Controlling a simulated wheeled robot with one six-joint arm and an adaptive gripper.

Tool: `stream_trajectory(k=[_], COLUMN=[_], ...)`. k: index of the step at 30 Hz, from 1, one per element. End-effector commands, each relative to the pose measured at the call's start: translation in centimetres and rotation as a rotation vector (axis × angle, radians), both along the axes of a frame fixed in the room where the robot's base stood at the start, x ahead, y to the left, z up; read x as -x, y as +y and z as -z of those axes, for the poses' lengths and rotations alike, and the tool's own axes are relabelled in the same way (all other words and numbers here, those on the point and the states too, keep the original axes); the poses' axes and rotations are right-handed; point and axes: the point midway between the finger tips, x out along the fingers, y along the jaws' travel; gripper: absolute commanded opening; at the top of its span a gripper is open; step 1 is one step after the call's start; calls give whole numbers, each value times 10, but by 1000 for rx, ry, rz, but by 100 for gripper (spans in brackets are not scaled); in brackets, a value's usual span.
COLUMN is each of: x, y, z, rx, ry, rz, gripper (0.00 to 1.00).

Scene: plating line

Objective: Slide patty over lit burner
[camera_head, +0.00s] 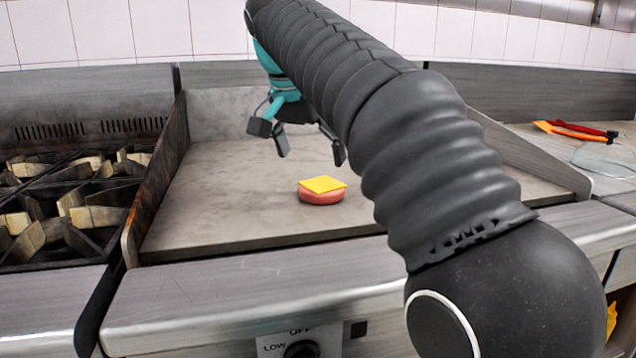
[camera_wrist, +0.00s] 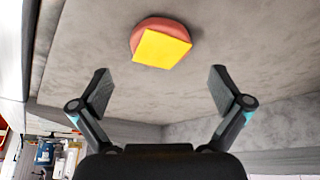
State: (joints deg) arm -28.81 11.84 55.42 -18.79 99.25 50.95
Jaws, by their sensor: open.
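The patty (camera_head: 321,197) is a pinkish-red disc lying on the flat griddle plate (camera_head: 225,205), near its front edge. A yellow cheese slice (camera_head: 322,184) lies on top of it. In the wrist view the patty (camera_wrist: 142,26) and the cheese (camera_wrist: 161,48) lie ahead of my fingertips, roughly centred between them. My gripper (camera_head: 300,150) is above the griddle, behind the patty, open and empty, not touching it. Its two fingers also show spread apart in the wrist view (camera_wrist: 160,92). No flame shows, so I cannot tell which burner is lit.
A burner range with grates (camera_head: 75,200) stands left of the griddle, with a raised metal side wall (camera_head: 160,165) between them. An orange-handled utensil (camera_head: 575,130) and a clear dish (camera_head: 605,158) lie on the right counter. A control knob (camera_head: 301,350) is on the front panel.

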Motion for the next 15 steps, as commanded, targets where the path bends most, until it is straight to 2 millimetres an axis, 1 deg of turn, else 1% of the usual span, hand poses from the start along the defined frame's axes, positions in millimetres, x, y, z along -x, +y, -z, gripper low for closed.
stream_trajectory(k=[1,6,12,15], x=[-2,-12,-20,-22], y=[-3,-7,-11,-12], z=[8,33,54,61], rx=[1,2,1,1], ry=[2,2,0,0], rz=[1,0,0,0], gripper=[100,100,100,100])
